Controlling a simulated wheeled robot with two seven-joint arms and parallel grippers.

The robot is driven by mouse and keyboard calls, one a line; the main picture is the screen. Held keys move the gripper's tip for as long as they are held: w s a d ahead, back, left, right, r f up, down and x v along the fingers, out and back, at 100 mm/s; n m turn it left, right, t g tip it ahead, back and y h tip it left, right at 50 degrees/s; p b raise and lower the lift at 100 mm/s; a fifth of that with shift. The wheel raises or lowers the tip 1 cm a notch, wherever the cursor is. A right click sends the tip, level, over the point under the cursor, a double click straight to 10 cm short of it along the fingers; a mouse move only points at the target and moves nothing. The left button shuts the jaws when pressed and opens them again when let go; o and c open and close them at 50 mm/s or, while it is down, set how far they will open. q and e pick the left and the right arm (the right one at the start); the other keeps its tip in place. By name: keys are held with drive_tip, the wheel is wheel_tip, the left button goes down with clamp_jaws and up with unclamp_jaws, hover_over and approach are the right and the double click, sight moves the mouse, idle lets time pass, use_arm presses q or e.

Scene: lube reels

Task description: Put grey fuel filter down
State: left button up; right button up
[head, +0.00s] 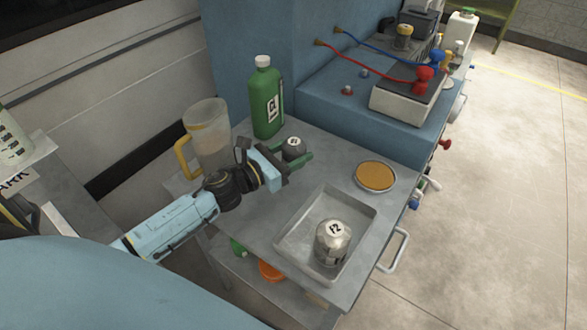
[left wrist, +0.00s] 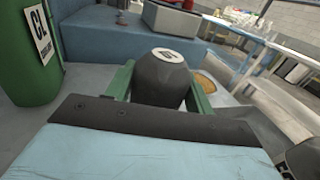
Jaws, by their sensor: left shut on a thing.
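The grey fuel filter (head: 293,148) is dark grey with a white label on top. It is at the far side of the grey metal cart top (head: 330,165), right of the green bottle. My left gripper (head: 294,160) is shut on it, with green fingers on both sides. In the left wrist view the filter (left wrist: 161,80) stands upright between the fingers (left wrist: 160,92). Its base is hidden by the gripper, so I cannot tell whether it touches the cart top. My right gripper is not in view.
A green bottle (head: 267,102) and a clear jug with a yellow handle (head: 208,135) stand close by. A metal tray (head: 292,238) holds a silver filter (head: 332,242). An orange-topped round dish (head: 375,175) lies at the right. A blue bench (head: 345,100) borders the cart's far side.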

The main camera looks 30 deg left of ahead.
use_arm(q)
wheel_tip(320, 180, down, 4)
drive_tip(key=shift+f+b, duration=0.1)
drive_tip(key=shift+b, duration=0.55)
drive_tip(key=shift+f+b, duration=0.2)
drive_tip(key=shift+b, duration=0.1)
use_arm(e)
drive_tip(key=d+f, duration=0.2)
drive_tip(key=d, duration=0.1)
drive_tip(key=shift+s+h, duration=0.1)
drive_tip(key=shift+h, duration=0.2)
use_arm(q)
drive_tip(key=shift+f+b, duration=0.3)
drive_tip(key=shift+b, duration=0.05)
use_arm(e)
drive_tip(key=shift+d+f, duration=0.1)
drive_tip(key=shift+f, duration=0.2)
use_arm(q)
drive_tip(key=o, duration=1.1)
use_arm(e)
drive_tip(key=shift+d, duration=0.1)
use_arm(q)
drive_tip(key=shift+r, duration=0.1)
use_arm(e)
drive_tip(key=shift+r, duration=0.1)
